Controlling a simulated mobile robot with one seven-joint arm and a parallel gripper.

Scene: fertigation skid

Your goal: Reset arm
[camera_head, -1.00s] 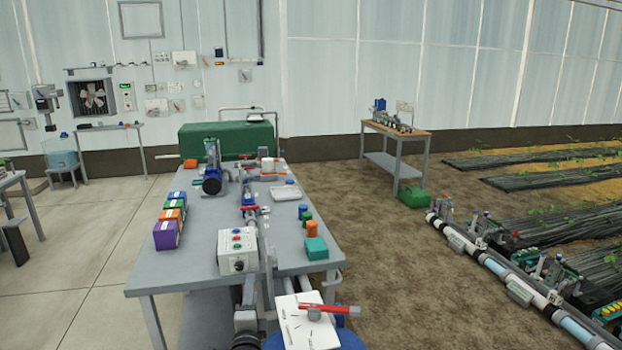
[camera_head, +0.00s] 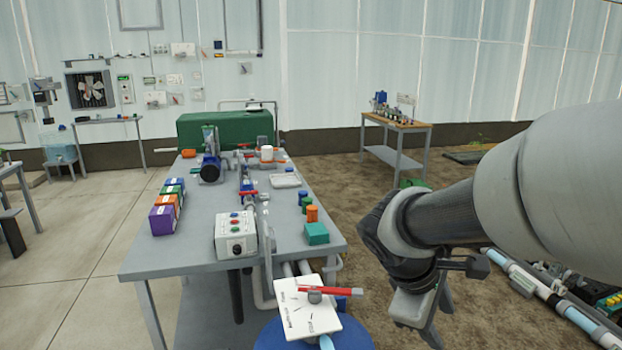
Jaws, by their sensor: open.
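My arm reaches in from the right edge in the head view. My gripper (camera_head: 437,335) hangs at its end, pointing down, low in the picture to the right of the table. It is open, and I see nothing between its fingers. The fingertips are close to the bottom edge of the picture. It is apart from the white dial plate (camera_head: 306,308) with a red lever handle (camera_head: 330,290), which stands to its left in front of the table.
A grey table (camera_head: 195,257) holds a control box (camera_head: 236,234), coloured boxes (camera_head: 165,213), a pump (camera_head: 210,168), pipes and a teal block (camera_head: 316,233). A wooden-topped bench (camera_head: 397,124) stands behind. A pipe run (camera_head: 520,275) lies behind my arm.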

